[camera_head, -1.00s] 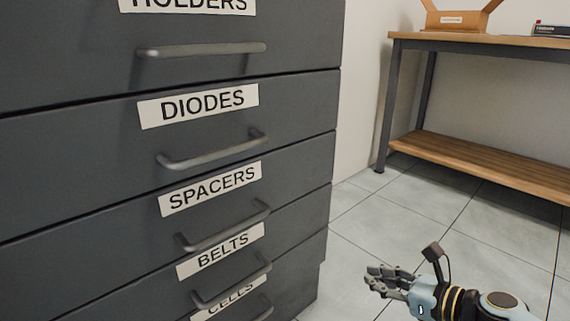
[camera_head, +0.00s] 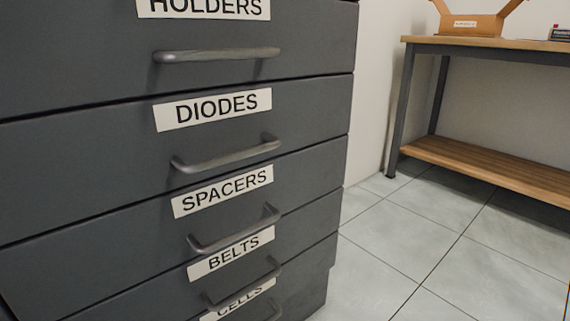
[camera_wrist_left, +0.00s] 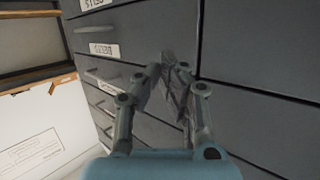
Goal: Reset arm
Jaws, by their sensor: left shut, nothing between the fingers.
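My left gripper (camera_wrist_left: 168,62) shows in the left wrist view, with its two fingers bent in toward each other and empty. It is in front of the dark grey drawer cabinet (camera_wrist_left: 255,50), whose labels and handles show to the left of the fingers. I cannot tell how far it is from the drawer fronts. In the head view, the drawer cabinet (camera_head: 80,190) fills the left side, and its visible drawers look shut. Neither of my grippers shows in the head view.
A workbench (camera_head: 490,45) with a wooden lower shelf stands at the back right. An open cardboard box (camera_head: 470,22) and a small dark box (camera_head: 559,33) are on its top. The tiled floor (camera_head: 440,235) between cabinet and bench is clear.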

